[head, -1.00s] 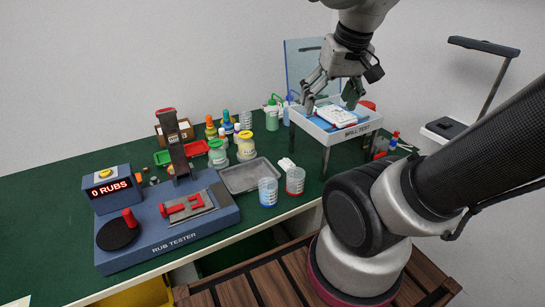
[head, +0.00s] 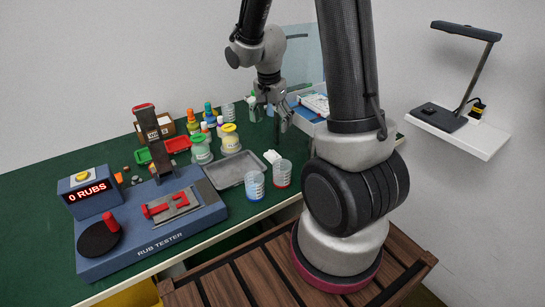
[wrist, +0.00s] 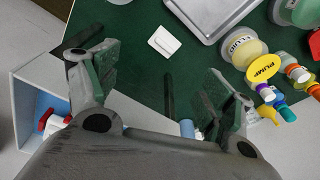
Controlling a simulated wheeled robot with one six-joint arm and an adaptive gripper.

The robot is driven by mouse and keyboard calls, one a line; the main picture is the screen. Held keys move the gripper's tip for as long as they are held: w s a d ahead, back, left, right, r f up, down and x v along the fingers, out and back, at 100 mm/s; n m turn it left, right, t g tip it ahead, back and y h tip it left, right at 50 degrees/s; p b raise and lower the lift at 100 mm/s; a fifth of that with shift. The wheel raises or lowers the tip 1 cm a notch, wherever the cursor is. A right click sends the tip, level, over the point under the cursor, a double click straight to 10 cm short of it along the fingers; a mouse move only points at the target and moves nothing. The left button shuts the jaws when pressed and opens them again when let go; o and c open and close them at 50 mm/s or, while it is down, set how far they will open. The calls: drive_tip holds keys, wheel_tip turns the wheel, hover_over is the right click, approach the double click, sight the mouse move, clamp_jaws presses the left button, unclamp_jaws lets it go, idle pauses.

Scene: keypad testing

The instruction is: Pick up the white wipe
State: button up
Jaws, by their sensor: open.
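The white wipe (head: 272,157) lies on the green table just right of the grey metal tray, behind the two small cups. In the wrist view a small white rectangular piece (wrist: 164,42), likely the wipe, lies flat on the green surface beyond my fingertips. My gripper (head: 283,112) hangs above the table behind the wipe, pointing down. In the wrist view my gripper (wrist: 162,82) has its fingers wide apart, with only table between them. It is open, empty and apart from the wipe.
The grey tray (head: 230,172), a blue-marked cup (head: 255,185) and a red-marked cup (head: 282,173) stand close to the wipe. The yellow-lidded jar (head: 230,139) and several bottles stand left of my gripper. The white raised stand (head: 304,122) is partly hidden behind my arm.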

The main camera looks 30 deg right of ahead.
drive_tip(key=m, duration=0.2)
approach(273, 152)
drive_tip(key=shift+w+a+f+g, duration=0.1)
drive_tip(key=shift+f+g, duration=0.05)
drive_tip(key=shift+f, duration=0.2)
drive_tip(key=shift+w+a+f+g, duration=0.1)
drive_tip(key=shift+f+g, duration=0.05)
drive_tip(key=shift+f, duration=0.2)
drive_tip(key=f, duration=0.5)
drive_tip(key=d+f, duration=0.1)
drive_tip(key=f, duration=0.2)
drive_tip(key=shift+w+d, duration=0.1)
drive_tip(key=shift+w, duration=0.1)
drive_tip(key=shift+r, duration=0.1)
drive_tip(key=c, duration=0.7)
drive_tip(key=shift+c, duration=0.3)
wheel_tip(273, 152, up, 10)
drive_tip(key=shift+o, duration=0.3)
